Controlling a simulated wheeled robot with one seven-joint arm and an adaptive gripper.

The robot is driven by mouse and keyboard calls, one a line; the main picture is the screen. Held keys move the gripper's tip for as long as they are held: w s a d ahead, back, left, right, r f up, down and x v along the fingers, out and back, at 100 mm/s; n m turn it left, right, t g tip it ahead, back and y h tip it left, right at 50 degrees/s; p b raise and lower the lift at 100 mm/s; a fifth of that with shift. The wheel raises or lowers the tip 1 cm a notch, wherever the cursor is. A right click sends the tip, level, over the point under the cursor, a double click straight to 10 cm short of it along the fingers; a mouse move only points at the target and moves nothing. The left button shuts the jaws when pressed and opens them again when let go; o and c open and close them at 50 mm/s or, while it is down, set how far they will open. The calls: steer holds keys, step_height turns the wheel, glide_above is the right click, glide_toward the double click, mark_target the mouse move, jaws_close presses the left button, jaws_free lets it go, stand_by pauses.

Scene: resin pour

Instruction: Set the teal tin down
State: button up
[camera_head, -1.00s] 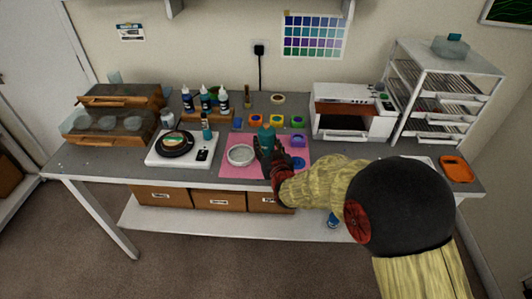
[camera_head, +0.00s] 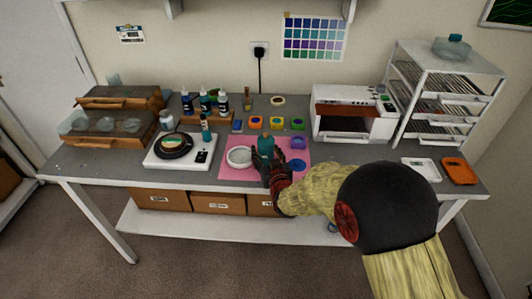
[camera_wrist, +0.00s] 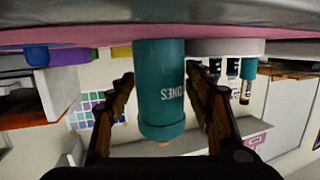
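The teal tin (camera_head: 265,147) is upright at the pink mat (camera_head: 228,172), just right of a round pale dish (camera_head: 239,157). In the wrist view, which is upside down, the teal tin (camera_wrist: 160,90) fills the middle, with white lettering, and its base end is at the mat's surface. I cannot tell whether it fully rests there. My gripper (camera_head: 272,162) reaches it from the front right.
Small coloured cups stand behind the mat, and a blue disc (camera_head: 297,164) lies at its right. A white scale (camera_head: 203,156) with a black pan (camera_head: 173,145) is to the left. A white oven (camera_head: 345,112) and a wire rack (camera_head: 440,90) stand right. The table's front edge is close.

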steer(key=shift+o, duration=0.6)
steer(key=shift+r, duration=0.25)
steer(key=p+v, duration=0.3)
steer(key=v, duration=0.9)
steer(key=shift+f, duration=0.2)
